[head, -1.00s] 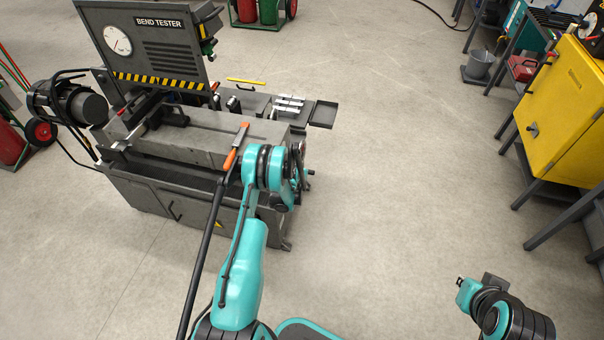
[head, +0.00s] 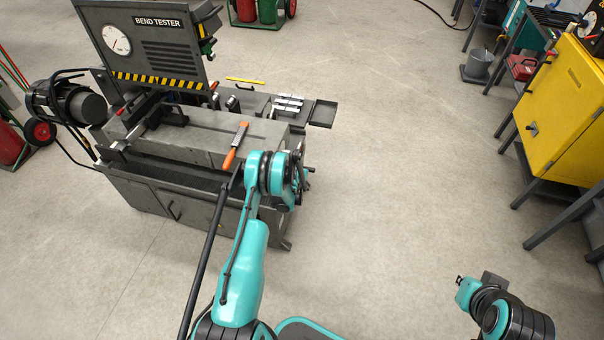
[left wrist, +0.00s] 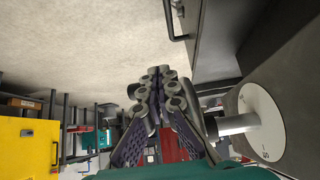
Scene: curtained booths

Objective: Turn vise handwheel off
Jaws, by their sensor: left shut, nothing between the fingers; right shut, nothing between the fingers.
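In the left wrist view a pale round disc with dark marks (left wrist: 262,121) sits on the dark machine side, and a metal shaft (left wrist: 236,125) sticks out from it toward my fingers. I cannot make out the handwheel's rim clearly. My left gripper (left wrist: 157,85) is shut and empty beside the shaft; I cannot tell if it touches. In the head view my left arm reaches the right end of the bend tester bench (head: 200,140), where dark parts show and the wheel is mostly hidden. My right gripper (head: 461,286) is shut and empty, low at the right, over the floor.
An orange-handled tool (head: 236,146) lies on the bench top. A dark tray (head: 323,113) sticks out behind the bench's right end. A yellow cabinet (head: 565,110) and a grey bucket (head: 479,66) stand at the right. The floor between is clear.

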